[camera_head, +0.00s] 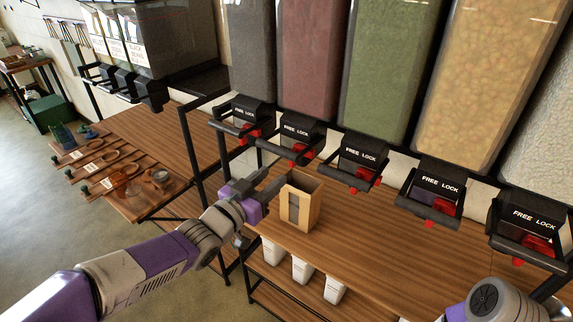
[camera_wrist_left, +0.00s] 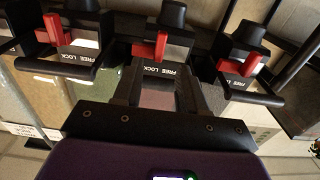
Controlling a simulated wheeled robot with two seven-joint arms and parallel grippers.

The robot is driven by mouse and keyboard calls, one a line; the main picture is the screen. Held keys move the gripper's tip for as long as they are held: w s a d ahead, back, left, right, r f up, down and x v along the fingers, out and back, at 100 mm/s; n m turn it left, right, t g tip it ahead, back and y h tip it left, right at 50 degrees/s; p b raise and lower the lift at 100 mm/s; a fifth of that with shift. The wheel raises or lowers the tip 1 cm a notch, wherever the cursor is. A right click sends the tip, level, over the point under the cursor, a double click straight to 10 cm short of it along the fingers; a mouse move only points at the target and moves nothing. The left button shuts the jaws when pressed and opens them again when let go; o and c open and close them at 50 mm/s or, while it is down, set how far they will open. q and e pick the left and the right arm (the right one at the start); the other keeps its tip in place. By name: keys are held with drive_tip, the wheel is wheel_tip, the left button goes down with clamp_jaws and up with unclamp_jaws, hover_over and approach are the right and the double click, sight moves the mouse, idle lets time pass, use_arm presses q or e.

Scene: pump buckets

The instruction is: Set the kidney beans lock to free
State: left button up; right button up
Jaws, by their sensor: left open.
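The kidney beans container (camera_head: 309,55) is the clear bin of dark red beans, second from the left in the row in the head view. Its black dispenser (camera_head: 301,127) below carries a FREE LOCK label and a red lever (camera_head: 297,149). In the left wrist view that lever (camera_wrist_left: 150,47) is ahead, near the middle, beyond the fingers. Its setting is too small to tell. My left gripper (camera_head: 277,183) is open and empty, below and in front of the dispenser, apart from the lever. Its two fingers (camera_wrist_left: 157,92) also show in the wrist view. My right gripper is outside the head view.
Similar dispensers stand on both sides, including the green one (camera_head: 360,158) and the grey one (camera_head: 247,112). A paper bag (camera_head: 301,203) stands on the wooden counter (camera_head: 370,245) close to my left gripper. White cups (camera_head: 303,268) hang below. A black frame post (camera_head: 192,150) stands left.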

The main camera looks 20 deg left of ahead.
use_arm(q)
drive_tip(key=x, duration=0.7)
drive_tip(key=shift+b, duration=0.35)
drive_tip(key=shift+w+f, duration=0.1)
clamp_jaws()
